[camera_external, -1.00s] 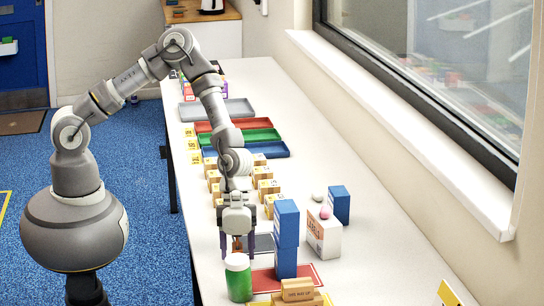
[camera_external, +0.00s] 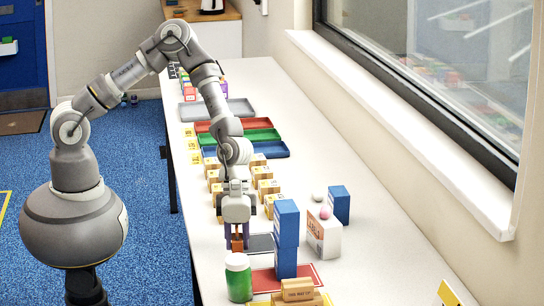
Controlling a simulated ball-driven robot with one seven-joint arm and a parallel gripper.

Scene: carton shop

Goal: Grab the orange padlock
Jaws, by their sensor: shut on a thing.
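The orange padlock (camera_external: 237,244) is small and orange-brown in the external view, near the left edge of the long white table. My gripper (camera_external: 238,242) points down with its two purple fingers on either side of the padlock. It is shut on the padlock. Whether the padlock still touches the table cannot be told from this angle.
A green jar with a white lid (camera_external: 238,277) stands just in front. Several small cartons (camera_external: 265,188) stand behind, before the blue tray (camera_external: 271,150). The table's right side is mostly clear.

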